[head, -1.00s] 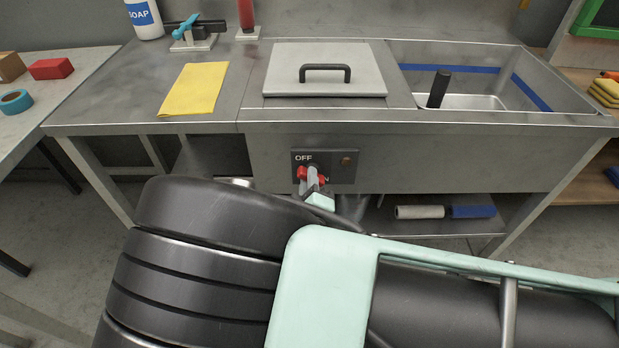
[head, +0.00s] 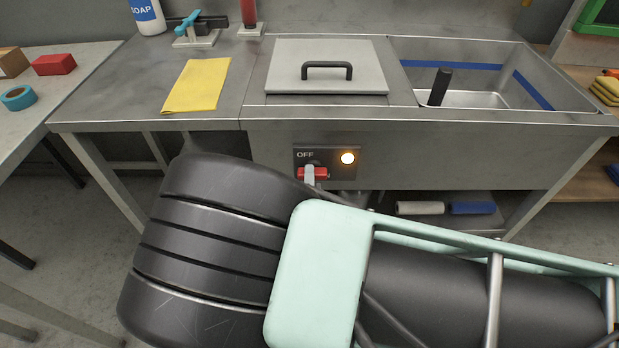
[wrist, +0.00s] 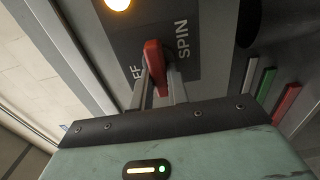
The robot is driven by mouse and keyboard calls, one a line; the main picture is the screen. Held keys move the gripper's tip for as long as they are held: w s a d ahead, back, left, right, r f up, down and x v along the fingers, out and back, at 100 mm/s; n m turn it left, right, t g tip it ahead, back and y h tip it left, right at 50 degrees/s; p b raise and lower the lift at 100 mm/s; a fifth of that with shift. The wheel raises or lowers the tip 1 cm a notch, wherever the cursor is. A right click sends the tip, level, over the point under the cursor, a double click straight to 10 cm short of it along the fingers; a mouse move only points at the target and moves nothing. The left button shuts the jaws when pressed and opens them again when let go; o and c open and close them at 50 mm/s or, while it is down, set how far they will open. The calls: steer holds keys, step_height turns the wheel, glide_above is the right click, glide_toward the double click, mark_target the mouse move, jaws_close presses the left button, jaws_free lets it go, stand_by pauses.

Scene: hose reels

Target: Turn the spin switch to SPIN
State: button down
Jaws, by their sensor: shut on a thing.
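The spin switch is a red knob (head: 322,172) on a dark panel (head: 328,152) on the front of the steel counter. In the wrist view the red knob (wrist: 154,62) sits between the two fingers of my gripper (wrist: 159,78), which is shut on it. The word SPIN (wrist: 182,40) reads to the right of the knob, and OFF is partly hidden on its left. A round lamp (head: 348,158) on the panel glows yellow-white; it also glows in the wrist view (wrist: 118,4). In the head view my gripper (head: 309,174) covers part of the knob.
Above the panel are a grey lid (head: 325,80) with a black handle and an open sink basin (head: 470,75). A yellow cloth (head: 198,86) lies on the counter left of the lid. White and blue rolls (head: 470,208) lie on the shelf below, right of my arm.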

stand_by(0.3)
steer(key=c, duration=1.4)
jaws_free()
steer(key=shift+o, duration=0.2)
steer(key=s, duration=1.7)
steer(key=shift+s+a, duration=0.2)
steer(key=shift+a, duration=0.1)
